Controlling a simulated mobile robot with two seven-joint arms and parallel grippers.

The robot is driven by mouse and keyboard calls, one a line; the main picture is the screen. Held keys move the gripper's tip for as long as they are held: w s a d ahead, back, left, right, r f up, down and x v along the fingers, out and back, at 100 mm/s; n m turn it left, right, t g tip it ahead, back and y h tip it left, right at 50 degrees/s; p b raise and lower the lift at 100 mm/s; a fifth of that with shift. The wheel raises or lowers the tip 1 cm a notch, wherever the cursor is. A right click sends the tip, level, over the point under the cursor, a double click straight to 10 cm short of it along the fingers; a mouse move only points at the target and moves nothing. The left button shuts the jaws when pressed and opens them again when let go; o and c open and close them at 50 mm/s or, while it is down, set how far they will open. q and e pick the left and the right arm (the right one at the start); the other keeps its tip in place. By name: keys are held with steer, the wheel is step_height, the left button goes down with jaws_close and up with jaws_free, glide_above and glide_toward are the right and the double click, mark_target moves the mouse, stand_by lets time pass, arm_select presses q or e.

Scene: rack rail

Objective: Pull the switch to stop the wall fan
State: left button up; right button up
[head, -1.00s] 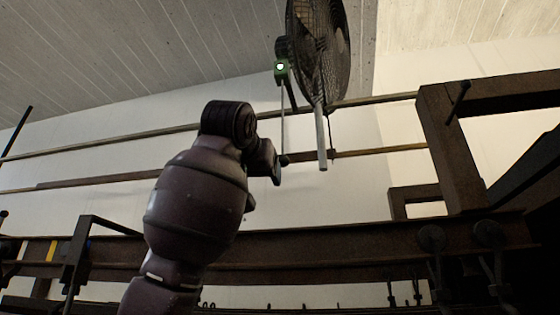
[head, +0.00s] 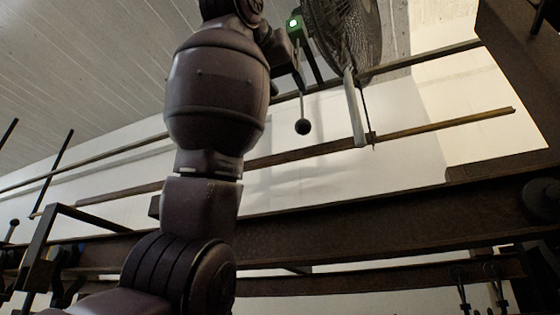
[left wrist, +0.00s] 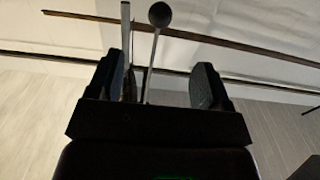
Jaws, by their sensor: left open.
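The wall fan (head: 343,35) is at the top of the head view, its cage seen at an angle. Beside it is a switch box (head: 294,24) with a lit green light. A thin pull rod or cord (head: 302,103) hangs from it and ends in a dark ball knob (head: 303,127). My left gripper (head: 280,48) is open near the box, above the knob and partly hidden by my wrist. In the left wrist view, the rod and ball knob (left wrist: 160,15) appear between the open fingers (left wrist: 157,80); contact cannot be told. My right gripper is out of view.
A pale post (head: 355,108) hangs below the fan and shows beside the rod. Rusty rails (head: 420,128) run along the wall. A heavy brown beam (head: 350,215) crosses below, and a thick dark frame (head: 520,70) stands at the right.

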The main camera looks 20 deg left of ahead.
mark_target(300, 121)
arm_select(q)
steer(key=w+p, duration=0.4)
steer(key=w, duration=0.7)
steer(key=shift+d, duration=0.2)
steer(key=shift+w+p, duration=0.3)
steer(key=shift+w, duration=0.65)
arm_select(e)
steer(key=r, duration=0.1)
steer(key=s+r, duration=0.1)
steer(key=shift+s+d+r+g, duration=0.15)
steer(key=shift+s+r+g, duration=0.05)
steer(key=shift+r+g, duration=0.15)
arm_select(q)
steer(key=c, duration=1)
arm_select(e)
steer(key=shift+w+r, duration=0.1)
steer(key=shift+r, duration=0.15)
